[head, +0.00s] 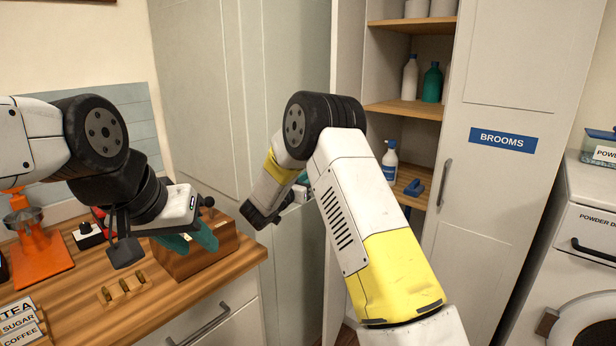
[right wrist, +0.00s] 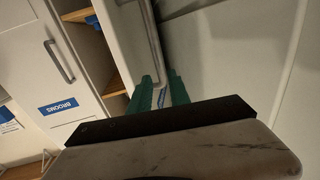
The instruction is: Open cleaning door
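The cleaning door (head: 348,60) is a tall white panel that stands open, seen nearly edge-on left of the shelves. In the right wrist view the door (right wrist: 122,35) carries a long metal handle (right wrist: 154,40) and a small blue label. My right gripper (right wrist: 162,88) has its green fingers on both sides of the handle's near end, close together, and seems shut on it. In the head view my right forearm mostly hides that gripper. My left gripper (head: 192,240) has teal fingers apart, above the wooden counter by a wooden box (head: 222,250), away from the door.
Open shelves (head: 405,108) hold bottles. A shut BROOMS door (head: 500,180) and a white washing machine (head: 590,225) stand at the right. A grey-green panel (head: 200,90) lies behind.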

